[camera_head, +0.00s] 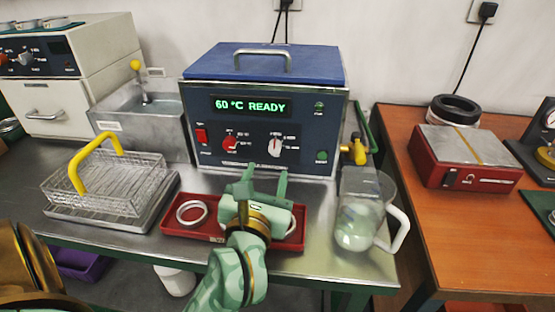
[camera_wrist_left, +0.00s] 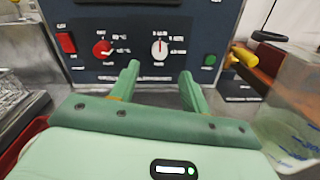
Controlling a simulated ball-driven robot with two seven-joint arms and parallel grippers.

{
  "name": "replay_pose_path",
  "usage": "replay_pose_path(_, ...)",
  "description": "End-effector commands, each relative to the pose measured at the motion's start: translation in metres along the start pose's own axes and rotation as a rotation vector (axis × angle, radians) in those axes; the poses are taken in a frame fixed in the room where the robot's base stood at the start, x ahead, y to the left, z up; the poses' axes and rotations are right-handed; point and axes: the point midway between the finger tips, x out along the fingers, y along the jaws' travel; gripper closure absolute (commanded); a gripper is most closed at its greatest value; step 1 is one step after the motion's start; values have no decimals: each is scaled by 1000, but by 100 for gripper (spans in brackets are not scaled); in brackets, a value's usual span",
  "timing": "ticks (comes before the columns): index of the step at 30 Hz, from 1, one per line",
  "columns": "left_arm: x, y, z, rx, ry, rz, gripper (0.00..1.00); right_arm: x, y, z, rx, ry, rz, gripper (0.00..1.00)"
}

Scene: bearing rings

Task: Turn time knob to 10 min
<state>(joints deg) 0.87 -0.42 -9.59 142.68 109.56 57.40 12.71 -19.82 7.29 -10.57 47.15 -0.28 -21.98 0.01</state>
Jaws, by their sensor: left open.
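The heated bath unit (camera_head: 262,110) has a dark blue front panel and its display reads "60 °C READY". A white knob (camera_head: 275,147) sits right of centre on the panel, and a red knob (camera_head: 230,144) sits left of it. The white knob also shows in the wrist view (camera_wrist_left: 160,50), its marker roughly upright; the small labels are too blurred to read surely. My left gripper (camera_head: 266,174) is open and empty, in front of and below the white knob. In the wrist view its fingertips (camera_wrist_left: 160,72) lie either side below that knob, apart from it.
A red tray (camera_head: 185,228) with metal rings lies under my left gripper. A wire basket with a yellow handle (camera_head: 105,185) stands left, a clear jug (camera_head: 360,220) right. A red rocker switch (camera_head: 201,135) and green buttons flank the knobs.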

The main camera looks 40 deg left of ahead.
Motion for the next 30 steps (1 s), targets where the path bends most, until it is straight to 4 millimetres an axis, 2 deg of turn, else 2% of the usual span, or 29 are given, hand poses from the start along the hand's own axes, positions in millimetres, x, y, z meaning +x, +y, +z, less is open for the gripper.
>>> replay_pose_path(1,14,-1,-3,3,-2,1,54,3,0,1,-3,-6,-1,67)
replay_pose_path(3,30,0,-2,2,-1,2,54,4,2,0,-7,-7,2,67)
replay_pose_path(9,64,-1,-2,4,1,0,54,8,6,-1,-22,-15,7,67)
replay_pose_path(15,76,0,0,3,2,0,54,8,7,-3,-27,-17,10,67)
replay_pose_path(22,76,0,0,3,1,0,54,8,7,-2,-27,-18,9,67)
replay_pose_path(23,76,0,0,3,1,0,59,8,7,-2,-27,-18,9,67)
replay_pose_path(27,76,0,0,3,1,0,98,8,7,-2,-27,-18,9,67)
replay_pose_path(30,76,0,0,3,1,0,99,8,7,-2,-27,-18,9,67)
